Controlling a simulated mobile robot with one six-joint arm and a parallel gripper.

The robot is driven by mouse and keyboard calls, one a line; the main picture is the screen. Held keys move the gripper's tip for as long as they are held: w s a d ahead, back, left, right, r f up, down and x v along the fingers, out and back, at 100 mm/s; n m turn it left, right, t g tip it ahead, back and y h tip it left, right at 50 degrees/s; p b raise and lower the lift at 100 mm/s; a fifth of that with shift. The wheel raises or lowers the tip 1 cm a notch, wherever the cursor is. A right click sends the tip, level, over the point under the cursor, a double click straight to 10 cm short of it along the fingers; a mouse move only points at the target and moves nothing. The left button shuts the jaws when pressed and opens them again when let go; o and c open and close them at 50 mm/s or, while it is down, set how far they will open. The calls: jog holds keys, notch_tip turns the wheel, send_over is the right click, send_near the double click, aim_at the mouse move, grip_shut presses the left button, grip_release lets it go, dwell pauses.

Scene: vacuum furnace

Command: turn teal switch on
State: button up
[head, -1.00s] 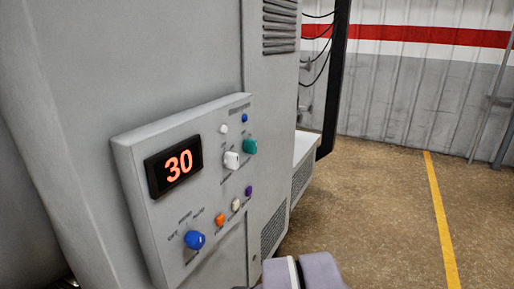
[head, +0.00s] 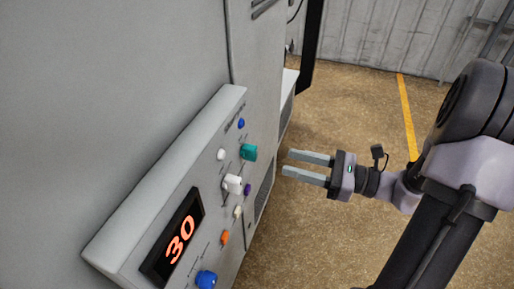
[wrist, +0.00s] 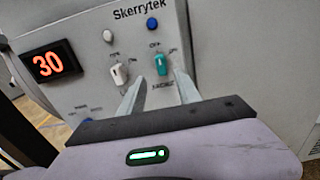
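The teal switch (head: 248,152) is a rotary knob on the upper right of the furnace's control panel (head: 168,181). It also shows in the wrist view (wrist: 161,64), with its pointer tilted slightly left, toward the OFF side of its label. My gripper (head: 286,163) is to the right of the panel in the head view, fingers pointing at it. The two fingers are apart with nothing between them. In the wrist view the fingertips (wrist: 158,75) appear below and on either side of the teal switch, with a gap to the panel in the head view.
A white switch (head: 233,184) is beside the teal one. A blue button (head: 241,124), white button (head: 221,154), purple button (head: 247,189), orange button (head: 225,237) and blue knob (head: 206,280) are close by. The display (head: 175,238) reads 30. The floor at right is clear.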

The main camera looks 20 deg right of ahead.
aim_at(257, 153)
jog(key=x, duration=1)
jog(key=shift+w+a, duration=0.1)
grip_shut()
